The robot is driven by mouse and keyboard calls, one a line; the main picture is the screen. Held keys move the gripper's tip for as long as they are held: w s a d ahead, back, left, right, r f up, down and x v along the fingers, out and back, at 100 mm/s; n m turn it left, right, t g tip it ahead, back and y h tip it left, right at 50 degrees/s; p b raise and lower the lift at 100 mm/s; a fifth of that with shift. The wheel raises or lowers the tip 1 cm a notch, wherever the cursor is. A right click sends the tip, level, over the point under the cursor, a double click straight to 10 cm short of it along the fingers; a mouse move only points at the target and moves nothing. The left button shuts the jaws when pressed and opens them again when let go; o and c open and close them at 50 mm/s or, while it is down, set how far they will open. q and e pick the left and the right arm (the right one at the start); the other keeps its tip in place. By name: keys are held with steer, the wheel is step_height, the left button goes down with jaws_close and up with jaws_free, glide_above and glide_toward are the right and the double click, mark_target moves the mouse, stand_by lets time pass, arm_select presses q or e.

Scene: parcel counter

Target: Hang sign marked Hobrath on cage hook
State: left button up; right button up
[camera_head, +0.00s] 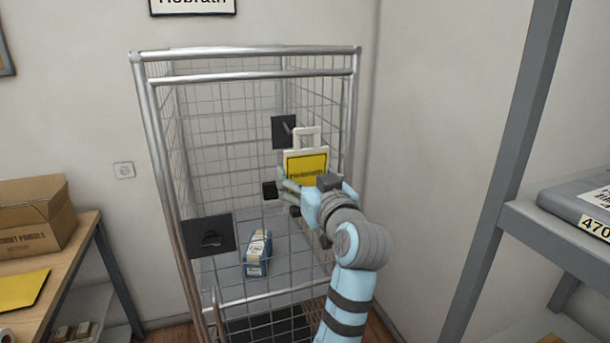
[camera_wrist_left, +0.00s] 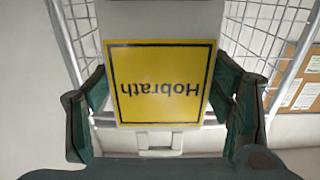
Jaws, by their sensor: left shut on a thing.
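The sign (camera_head: 307,167) is a white plate with a yellow label reading Hobrath and a white loop at its top. My left gripper (camera_head: 308,190) is shut on it and holds it roughly upright at the cage's right side. In the left wrist view the sign (camera_wrist_left: 160,85) appears upside down between the two fingers (camera_wrist_left: 163,105). A hook on a black plate (camera_head: 280,133) is on the cage (camera_head: 250,77), just behind and left of the sign's loop. I cannot tell whether the loop touches the hook. My right gripper is not in view.
A blue and white box (camera_head: 257,255) lies inside the cage. Another black plate (camera_head: 208,236) is on the cage's front left. A table with a cardboard box (camera_head: 35,215) stands left, and a grey shelf (camera_head: 560,235) stands right. A Hobrath wall sign (camera_head: 192,5) hangs above.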

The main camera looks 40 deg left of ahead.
arm_select(q)
steer(key=shift+s+r, duration=0.1)
steer(key=shift+r, duration=0.1)
steer(key=shift+a, duration=0.25)
steer(key=x, duration=0.3)
steer(key=shift+w+f, duration=0.25)
steer(key=shift+f, duration=0.05)
steer(key=f+b+x, duration=0.1)
steer(key=b+x, duration=0.1)
steer(key=x, duration=0.4)
steer(key=shift+f, duration=0.25)
steer(key=shift+a, duration=0.15)
